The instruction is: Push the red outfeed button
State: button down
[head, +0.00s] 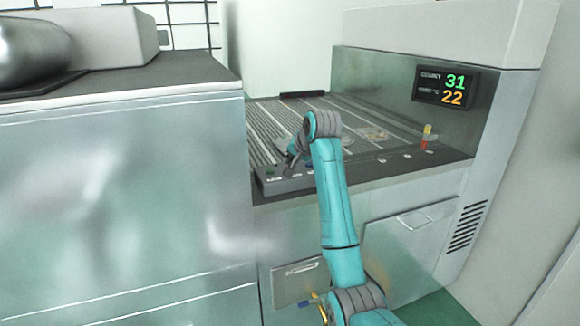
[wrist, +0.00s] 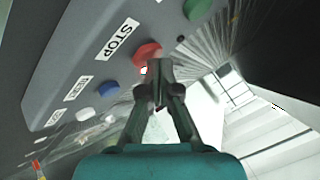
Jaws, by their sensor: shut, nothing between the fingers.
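The red button (wrist: 147,53) sits on a grey control panel (wrist: 60,50) beside a STOP label (wrist: 118,38) in the wrist view. My gripper (wrist: 158,72) is shut and empty. Its fingertips overlap the lower right edge of the red button in that view; I cannot tell whether they touch it. In the head view my gripper (head: 293,153) is above the panel (head: 280,186) at the front left of the conveyor, and the red button is hidden there or too small to tell.
A green button (wrist: 197,9), a blue button (wrist: 108,88) and a white button (wrist: 83,114) share the panel. The slatted conveyor (head: 265,120) carries flat castings (head: 372,134). A display (head: 444,86) reads 31 and 22. A grey cabinet (head: 120,190) stands close on the left.

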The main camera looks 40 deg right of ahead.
jog(key=shift+r, duration=0.1)
dwell(0.5)
jog(key=shift+r, duration=0.7)
jog(key=shift+r, duration=2.5)
